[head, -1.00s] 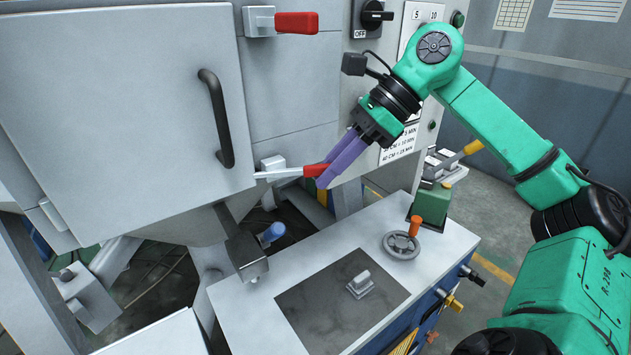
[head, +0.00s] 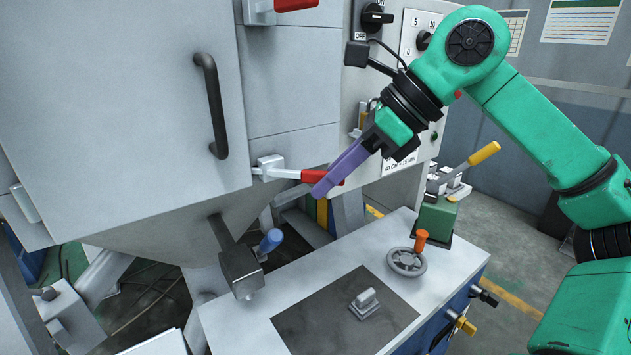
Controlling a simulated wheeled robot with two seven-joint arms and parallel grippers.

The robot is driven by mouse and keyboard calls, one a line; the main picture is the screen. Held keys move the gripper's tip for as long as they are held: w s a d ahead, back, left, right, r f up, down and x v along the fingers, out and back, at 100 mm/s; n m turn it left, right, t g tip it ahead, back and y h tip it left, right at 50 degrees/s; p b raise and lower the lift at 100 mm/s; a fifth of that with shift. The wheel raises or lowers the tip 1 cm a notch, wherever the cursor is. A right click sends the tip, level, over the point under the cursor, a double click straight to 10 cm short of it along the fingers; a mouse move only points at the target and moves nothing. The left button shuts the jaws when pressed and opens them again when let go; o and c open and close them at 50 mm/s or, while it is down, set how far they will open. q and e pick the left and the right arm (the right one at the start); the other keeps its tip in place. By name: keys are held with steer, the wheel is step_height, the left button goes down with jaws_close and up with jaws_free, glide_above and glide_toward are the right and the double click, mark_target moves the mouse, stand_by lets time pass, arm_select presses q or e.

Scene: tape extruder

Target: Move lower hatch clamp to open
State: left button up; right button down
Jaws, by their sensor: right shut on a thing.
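The lower hatch clamp (head: 283,172) has a white base and a lever with a red handle (head: 313,175). It is mounted on the machine panel by the lower right corner of the grey hatch door (head: 120,120). The lever points right, roughly level. My right gripper (head: 327,186) comes in from the right, and its purple fingers are shut on the red handle. The fingers cover part of the handle. My left gripper is not in view.
The upper clamp's red handle (head: 295,4) shows at the top edge. Below is a white table (head: 330,260) with a handwheel (head: 407,262) and a green device with a yellow-tipped lever (head: 438,215). A blue-handled valve (head: 270,240) hangs under the hopper.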

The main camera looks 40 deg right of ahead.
steer(key=shift+s+a, duration=0.1)
steer(key=shift+a, duration=0.05)
steer(key=shift+m, duration=0.3)
